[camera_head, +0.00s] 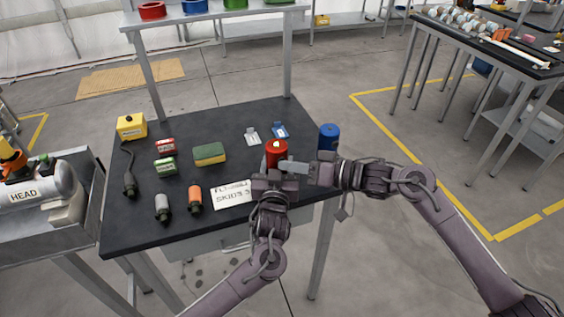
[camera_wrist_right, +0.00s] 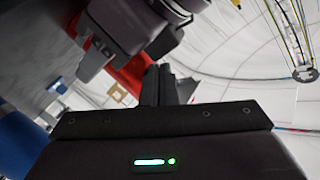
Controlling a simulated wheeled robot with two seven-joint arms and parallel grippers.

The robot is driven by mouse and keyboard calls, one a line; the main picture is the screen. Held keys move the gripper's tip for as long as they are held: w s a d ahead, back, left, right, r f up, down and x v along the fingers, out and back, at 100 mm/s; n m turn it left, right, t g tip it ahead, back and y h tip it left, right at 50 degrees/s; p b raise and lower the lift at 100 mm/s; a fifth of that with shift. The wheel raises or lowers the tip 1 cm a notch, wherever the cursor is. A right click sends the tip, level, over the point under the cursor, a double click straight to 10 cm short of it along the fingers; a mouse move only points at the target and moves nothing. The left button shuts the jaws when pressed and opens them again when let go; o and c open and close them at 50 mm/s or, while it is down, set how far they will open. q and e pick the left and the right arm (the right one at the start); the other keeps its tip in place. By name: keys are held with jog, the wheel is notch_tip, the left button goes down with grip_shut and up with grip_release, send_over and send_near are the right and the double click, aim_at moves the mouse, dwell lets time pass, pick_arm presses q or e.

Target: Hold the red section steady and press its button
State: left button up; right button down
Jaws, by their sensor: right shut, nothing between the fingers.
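The red section (camera_head: 277,150) is a red cylinder standing upright near the right side of the black table. A small pale green spot, which looks like its button (camera_head: 276,144), shows on top. My left gripper (camera_head: 274,176) is right at the near side of the red section. Its fingertips are hidden, so I cannot tell whether they grip it. My right gripper (camera_head: 289,167) comes in from the right, its fingers shut and empty, low beside the red section. In the right wrist view the shut fingers (camera_wrist_right: 162,85) are in front of the red section (camera_wrist_right: 126,78), with my left gripper close by.
A blue cylinder (camera_head: 328,137) stands to the right, close behind my right wrist. A sign (camera_head: 232,194), a green and yellow block (camera_head: 209,154), small cans and boxes occupy the table's left and middle. A grey shelf (camera_head: 215,13) with coloured rings rises at the back.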

pick_arm(q)
jog(key=shift+r, duration=0.1)
pick_arm(e)
jog(key=shift+s+d+f, duration=0.1)
jog(key=shift+s+f, duration=0.1)
jog(key=shift+s, duration=0.35)
jog(key=shift+s+d+f, duration=0.1)
jog(key=shift+s+f, duration=0.1)
jog(key=shift+s, duration=0.3)
pick_arm(q)
jog(key=shift+w+a, duration=0.15)
jog(key=shift+a, duration=0.15)
pick_arm(e)
jog(key=shift+s+d, duration=0.15)
jog(key=shift+d, duration=0.05)
pick_arm(q)
jog(key=shift+w, duration=0.1)
jog(key=shift+d, duration=0.2)
pick_arm(e)
jog(key=s, duration=0.1)
jog(key=s+d, duration=0.1)
jog(key=s, duration=0.2)
jog(key=shift+s+d+r, duration=0.1)
jog(key=shift+d+r, duration=0.15)
jog(key=shift+d, duration=0.15)
